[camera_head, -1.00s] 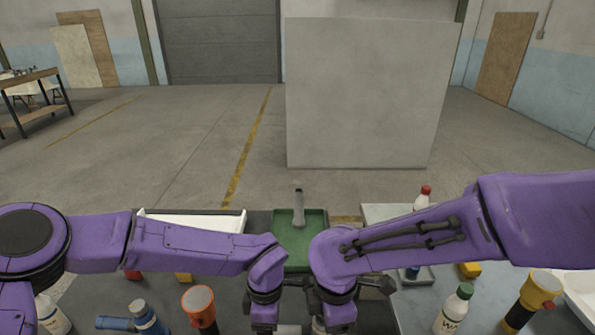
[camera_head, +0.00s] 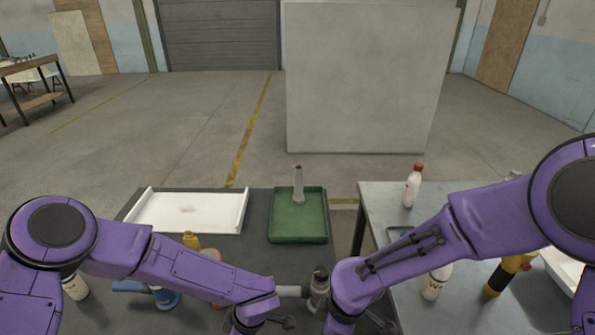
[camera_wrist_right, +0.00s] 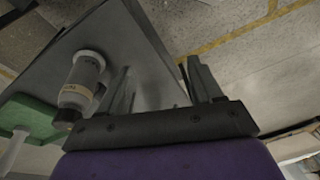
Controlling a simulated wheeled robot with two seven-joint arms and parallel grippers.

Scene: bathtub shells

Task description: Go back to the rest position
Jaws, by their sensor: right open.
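My left arm (camera_head: 190,268) comes in from the left in the head view. Its wrist is at the bottom edge, and its gripper fingers are out of the picture. My right arm (camera_head: 400,250) reaches down to the bottom middle, where its gripper is also cut off. In the right wrist view my right gripper (camera_wrist_right: 160,64) is open, with nothing between its fingers. A grey bottle with a dark cap (camera_wrist_right: 82,78) stands beside the fingers, on their left, apart from them. A grey bottle (camera_head: 319,284) also shows between my two wrists in the head view.
A green tray (camera_head: 285,238) holding an upright pale object (camera_head: 298,182) and a white tray (camera_head: 150,212) sit on the dark table (camera_head: 258,245). The right table (camera_head: 378,205) carries a red-capped bottle (camera_head: 413,186), a white bottle (camera_head: 435,283) and a yellow-black flashlight (camera_head: 508,272).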

